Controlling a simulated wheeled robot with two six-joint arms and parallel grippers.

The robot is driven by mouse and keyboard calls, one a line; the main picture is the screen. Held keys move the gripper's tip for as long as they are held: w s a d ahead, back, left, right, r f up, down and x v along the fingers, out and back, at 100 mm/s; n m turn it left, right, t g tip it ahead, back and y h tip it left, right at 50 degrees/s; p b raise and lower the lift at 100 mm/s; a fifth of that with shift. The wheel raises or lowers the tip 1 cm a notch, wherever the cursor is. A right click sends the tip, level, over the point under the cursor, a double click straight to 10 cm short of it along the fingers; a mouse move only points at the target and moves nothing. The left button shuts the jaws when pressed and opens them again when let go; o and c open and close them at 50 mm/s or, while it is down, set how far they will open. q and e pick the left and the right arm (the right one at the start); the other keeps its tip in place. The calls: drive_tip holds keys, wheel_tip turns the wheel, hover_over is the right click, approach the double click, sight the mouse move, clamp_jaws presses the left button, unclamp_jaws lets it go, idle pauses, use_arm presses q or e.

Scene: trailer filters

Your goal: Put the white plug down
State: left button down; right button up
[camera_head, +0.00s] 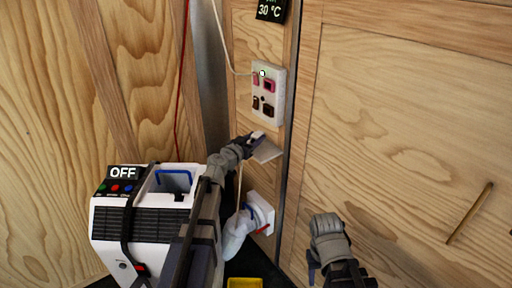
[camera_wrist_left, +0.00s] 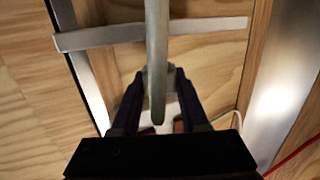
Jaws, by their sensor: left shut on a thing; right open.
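My left gripper (camera_head: 247,143) is shut on the white plug (camera_head: 258,135), close to a small pale ledge (camera_head: 268,153) on the wood wall below the socket plate. In the left wrist view, the plug (camera_wrist_left: 158,118) is mostly hidden between the dark fingers (camera_wrist_left: 157,100). A pale cord (camera_wrist_left: 157,55) crosses in front of it, and the ledge (camera_wrist_left: 205,26) runs across beyond. I cannot tell whether the plug touches the ledge. My right gripper (camera_head: 314,272) is open and apart, low in the head view, with its fingers partly out of clear sight.
The socket plate (camera_head: 268,93) with dark and reddish outlets is above the left gripper. A white unit (camera_head: 140,215) marked OFF stands at the left, and a white pipe fitting (camera_head: 262,213) is below the ledge. The right wall is mostly bare.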

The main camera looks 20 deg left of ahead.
use_arm(q)
wheel_tip(320, 180, down, 3)
drive_tip(key=shift+w+r+b, duration=0.1)
drive_tip(key=shift+r+b, duration=0.1)
drive_tip(key=shift+b, duration=0.6)
drive_tip(key=shift+d+r, duration=0.1)
drive_tip(key=shift+d, duration=0.05)
use_arm(e)
wheel_tip(320, 180, down, 2)
drive_tip(key=shift+f, duration=0.2)
use_arm(q)
drive_tip(key=shift+f+b, duration=0.45)
drive_tip(key=shift+f, duration=0.15)
drive_tip(key=shift+c, duration=2.1)
unclamp_jaws()
drive_tip(key=shift+r, duration=0.1)
use_arm(e)
drive_tip(key=shift+f, duration=0.5)
use_arm(q)
drive_tip(key=shift+r, duration=0.1)
use_arm(e)
drive_tip(key=shift+r, duration=0.1)
